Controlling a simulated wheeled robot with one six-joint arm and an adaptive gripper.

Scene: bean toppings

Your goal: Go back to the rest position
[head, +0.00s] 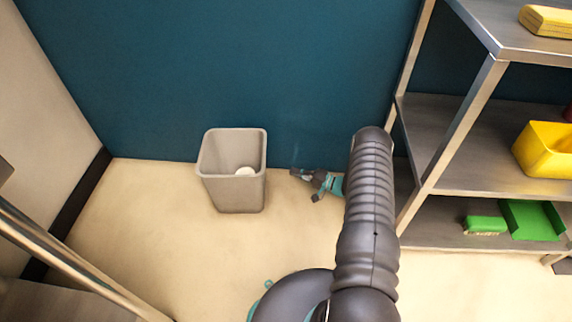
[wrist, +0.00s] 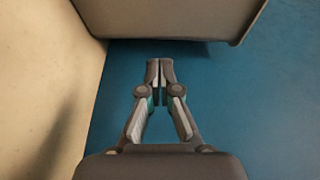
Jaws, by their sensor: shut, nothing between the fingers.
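My gripper (head: 312,180) shows in the head view, low beside the grey bin and partly hidden behind my dark arm. In the wrist view my gripper (wrist: 160,66) is shut with its fingertips together and nothing between them. The grey bin (head: 235,192) stands upright on the floor by the blue wall, to the left of my gripper and apart from it. A small white round thing (head: 245,171) lies inside the bin. The bin's side (wrist: 170,18) appears to fill the top of the wrist view.
A metal shelf unit (head: 468,115) stands at the right. It holds a yellow bin (head: 546,150), a green dustpan (head: 533,220) and a green brush (head: 485,225). A metal rail (head: 75,258) crosses the lower left. The beige floor (head: 130,220) left of the bin is clear.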

